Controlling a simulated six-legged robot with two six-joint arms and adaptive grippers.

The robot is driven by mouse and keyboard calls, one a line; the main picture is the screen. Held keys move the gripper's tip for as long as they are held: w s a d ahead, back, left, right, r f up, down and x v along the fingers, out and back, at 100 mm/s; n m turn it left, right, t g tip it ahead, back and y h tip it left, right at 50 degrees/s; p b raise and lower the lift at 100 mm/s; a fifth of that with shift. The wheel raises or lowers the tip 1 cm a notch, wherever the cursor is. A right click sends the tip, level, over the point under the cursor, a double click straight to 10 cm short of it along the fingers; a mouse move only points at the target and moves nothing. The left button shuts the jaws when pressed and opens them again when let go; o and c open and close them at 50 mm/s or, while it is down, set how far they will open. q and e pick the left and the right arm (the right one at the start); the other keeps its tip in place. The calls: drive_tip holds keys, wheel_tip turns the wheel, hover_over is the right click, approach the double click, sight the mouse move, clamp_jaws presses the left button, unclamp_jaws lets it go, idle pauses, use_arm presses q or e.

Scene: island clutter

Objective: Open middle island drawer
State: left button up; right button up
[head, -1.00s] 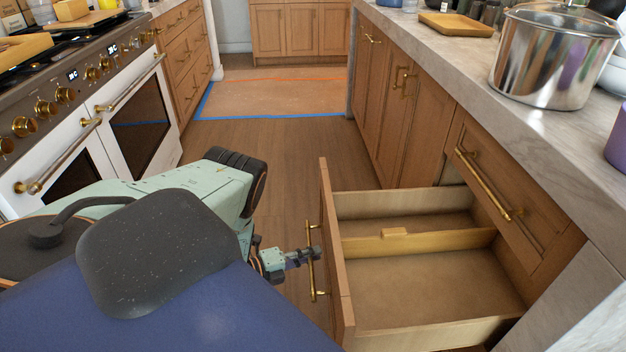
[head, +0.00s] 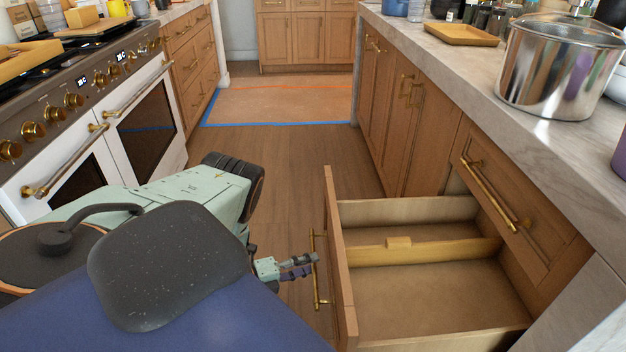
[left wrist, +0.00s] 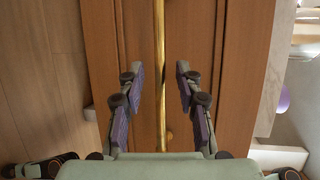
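The middle island drawer (head: 340,285) stands pulled well out from the island, its inside showing. It has a vertical-looking brass bar handle (head: 315,270) on its front, which also shows in the left wrist view (left wrist: 160,60). My left gripper (head: 308,266) is at the handle, in front of the drawer face. In the left wrist view its two fingers (left wrist: 160,88) are apart, one on each side of the bar, with clear gaps to it. It holds nothing. My right gripper is not in view.
The drawer holds a wooden divider (head: 430,250) and looks otherwise empty. A shut drawer (head: 510,210) is above it. A steel pot (head: 555,65) and a tray (head: 460,34) stand on the countertop. The oven range (head: 100,120) is at left. The aisle floor between is clear.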

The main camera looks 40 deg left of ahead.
use_arm(q)
drive_tip(key=v, duration=0.9)
drive_tip(key=shift+s, duration=0.35)
drive_tip(key=shift+a+r, duration=0.1)
drive_tip(key=shift+r, duration=0.05)
drive_tip(key=s+f+n+g+y, duration=0.4)
drive_tip(key=f+n, duration=0.3)
drive_tip(key=n, duration=0.3)
drive_tip(key=s+d+f+n+g, duration=0.4)
drive_tip(key=s+d+n+g, duration=0.1)
drive_tip(key=d+n, duration=0.35)
drive_tip(key=s+d+r+n+g, duration=0.6)
drive_tip(key=s+d, duration=0.2)
drive_tip(key=d, duration=0.3)
wheel_tip(320, 180, up, 8)
drive_tip(key=w+d+m+y+p, duration=0.1)
drive_tip(key=w+d, duration=0.1)
drive_tip(key=shift+w+d, duration=0.2)
drive_tip(key=shift+d, duration=0.15)
